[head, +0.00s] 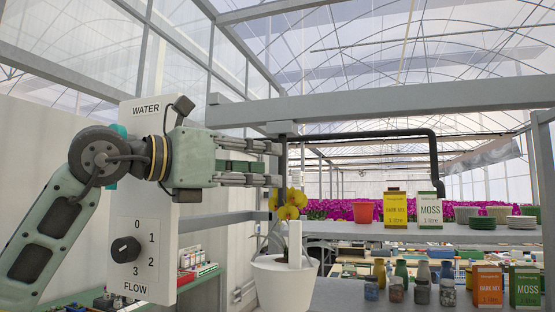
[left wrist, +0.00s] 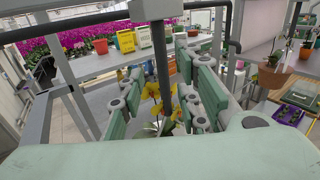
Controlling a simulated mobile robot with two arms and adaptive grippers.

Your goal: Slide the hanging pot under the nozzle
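The white hanging pot (head: 285,284) with a yellow orchid (head: 290,205) hangs below a dark rod (head: 283,160). The rod's top joins a grey slider block (head: 282,128) under the grey overhead rail (head: 390,105). A black water pipe (head: 370,135) bends down to the nozzle (head: 438,190), to the right of the pot. My left gripper (head: 278,165) reaches the rod from the left. In the left wrist view its green fingers (left wrist: 164,95) stand apart, with the rod (left wrist: 162,60) between them and gaps visible on both sides. My right gripper is not in view.
A white panel (head: 145,235) with a water flow dial (head: 125,249) stands behind my left arm. Shelves (head: 375,235) on the right hold a red pot (head: 363,212), boxes, bottles and stacked saucers. The left wrist view shows a terracotta pot (left wrist: 272,78) at right.

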